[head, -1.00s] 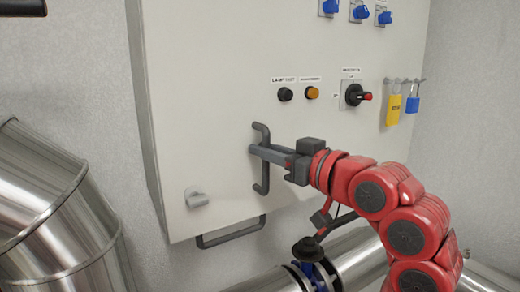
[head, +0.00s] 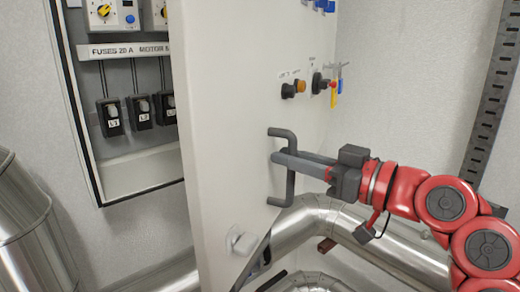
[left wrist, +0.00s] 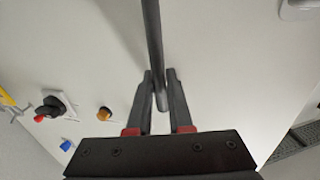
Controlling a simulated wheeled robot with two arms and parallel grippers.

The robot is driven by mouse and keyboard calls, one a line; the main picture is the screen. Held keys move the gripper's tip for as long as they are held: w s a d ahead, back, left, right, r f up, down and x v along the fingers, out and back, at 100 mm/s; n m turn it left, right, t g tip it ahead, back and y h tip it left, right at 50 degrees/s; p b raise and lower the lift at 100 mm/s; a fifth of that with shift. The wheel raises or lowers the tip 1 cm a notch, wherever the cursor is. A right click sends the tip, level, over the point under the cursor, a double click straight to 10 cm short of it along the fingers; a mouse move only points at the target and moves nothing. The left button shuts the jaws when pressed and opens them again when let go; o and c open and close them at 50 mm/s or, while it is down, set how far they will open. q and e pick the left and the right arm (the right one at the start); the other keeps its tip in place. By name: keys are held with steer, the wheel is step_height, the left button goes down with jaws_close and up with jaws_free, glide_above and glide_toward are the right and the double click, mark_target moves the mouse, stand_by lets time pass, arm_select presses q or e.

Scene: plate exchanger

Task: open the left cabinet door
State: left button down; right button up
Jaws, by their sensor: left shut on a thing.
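The grey cabinet door (head: 225,130) stands partly open in the head view, its free edge swung out from the cabinet (head: 140,178). A dark upright bar handle (head: 290,190) is on the door. My left gripper (head: 280,157) is shut on this handle, with its fingers on either side of the bar. The left wrist view shows the handle (left wrist: 152,35) running between the fingertips of my left gripper (left wrist: 160,80), close to the pale door face (left wrist: 220,70). My right gripper is not in view.
Fuse holders (head: 140,112) and knobs show inside the cabinet at left. Black and orange buttons (head: 300,86) and a rotary switch (head: 318,83) sit on the door. Shiny pipes (head: 320,215) run below and behind it; another pipe (head: 30,235) stands at far left.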

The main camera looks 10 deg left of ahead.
arm_select(q)
steer(key=shift+d, duration=0.1)
steer(key=shift+d, duration=0.15)
steer(key=c, duration=0.8)
jaws_free()
steer(key=shift+c, duration=0.2)
steer(key=b+v, duration=0.3)
steer(key=v, duration=0.9)
